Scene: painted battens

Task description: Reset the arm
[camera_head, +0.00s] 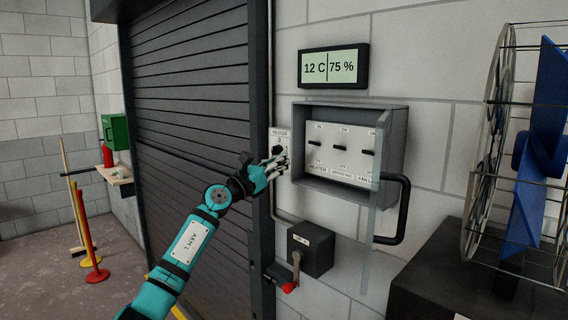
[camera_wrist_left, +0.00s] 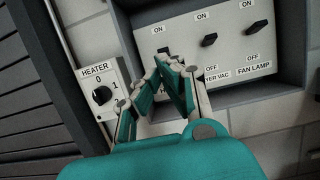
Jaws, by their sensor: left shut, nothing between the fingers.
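My left gripper (camera_head: 279,162) is at the end of the teal arm in the head view, in front of the wall by the left edge of the switch box. Its fingers are shut and empty, and they also show in the left wrist view (camera_wrist_left: 172,68). A white heater dial plate (camera_head: 287,133) with a black knob (camera_wrist_left: 102,95) is just left of the fingers in the wrist view. The white switch panel (camera_head: 343,153) has three black switches; the fingers partly cover its lower left in the wrist view. I cannot tell whether the fingers touch anything. My right gripper is not in view.
A clear cover with a black handle (camera_head: 394,211) stands open at the box. Below is a dark box with a red-tipped lever (camera_head: 290,286). A display (camera_head: 334,67) reads 12 C, 75 %. A caged blue fan (camera_head: 535,150) stands right; a dark shutter (camera_head: 190,110) is left.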

